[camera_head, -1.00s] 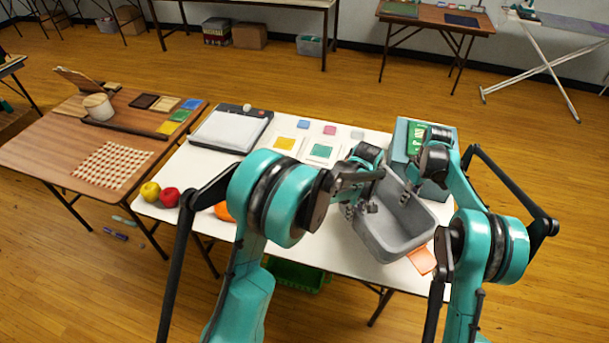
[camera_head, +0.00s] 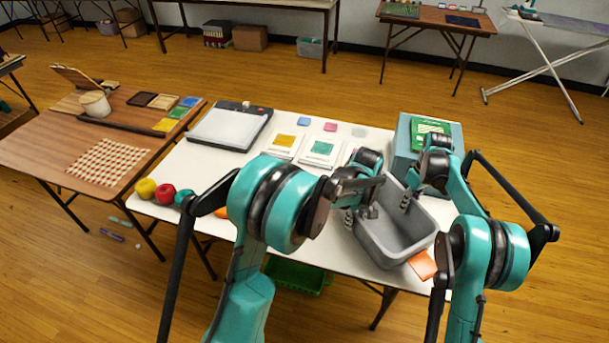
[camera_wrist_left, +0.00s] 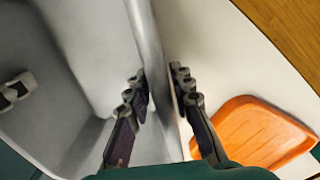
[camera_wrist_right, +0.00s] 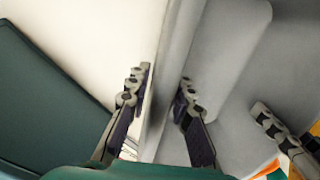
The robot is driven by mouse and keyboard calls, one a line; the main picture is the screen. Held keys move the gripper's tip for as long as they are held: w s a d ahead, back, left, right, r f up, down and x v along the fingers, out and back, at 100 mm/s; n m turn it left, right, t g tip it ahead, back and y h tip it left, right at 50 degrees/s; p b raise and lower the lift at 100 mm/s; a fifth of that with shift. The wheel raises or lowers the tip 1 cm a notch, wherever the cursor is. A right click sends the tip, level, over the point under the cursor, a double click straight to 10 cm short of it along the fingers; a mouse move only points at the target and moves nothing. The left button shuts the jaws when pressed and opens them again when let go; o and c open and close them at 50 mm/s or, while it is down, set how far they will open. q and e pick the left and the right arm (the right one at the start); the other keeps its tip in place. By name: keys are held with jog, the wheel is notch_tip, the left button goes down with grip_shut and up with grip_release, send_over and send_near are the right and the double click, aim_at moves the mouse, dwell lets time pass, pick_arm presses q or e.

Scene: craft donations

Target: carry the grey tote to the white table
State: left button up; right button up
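The grey tote (camera_head: 385,243) stands on the near white-topped table (camera_head: 292,248), towards its right end. My left gripper (camera_head: 360,214) is at the tote's left wall; in the left wrist view its fingers (camera_wrist_left: 159,78) lie on both sides of that wall, closed against it. My right gripper (camera_head: 412,203) is at the opposite wall; in the right wrist view its fingers (camera_wrist_right: 165,80) also lie closely on both sides of the tote wall (camera_wrist_right: 172,50). The tote looks upright and empty; no gap beneath it is clear.
A blue-grey box (camera_head: 402,148) stands close behind the tote. An orange piece (camera_head: 422,265) lies at its front right. Apples (camera_head: 166,194), cards and a light pad (camera_head: 229,127) occupy the left. A brown table (camera_head: 52,152) adjoins left. Another pale table (camera_head: 265,3) stands behind; floor between is open.

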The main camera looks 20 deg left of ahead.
pick_arm(q)
jog(key=shift+o, duration=0.6)
jog(key=shift+r, duration=0.15)
pick_arm(e)
jog(key=shift+o, duration=0.6)
jog(key=shift+r, duration=0.15)
pick_arm(q)
notch_tip(320, 180, up, 12)
jog(key=shift+f, duration=0.15)
pick_arm(e)
jog(key=shift+r, duration=0.2)
notch_tip(320, 180, up, 12)
jog(key=shift+w+d+f, duration=0.25)
jog(key=shift+w+d, duration=0.15)
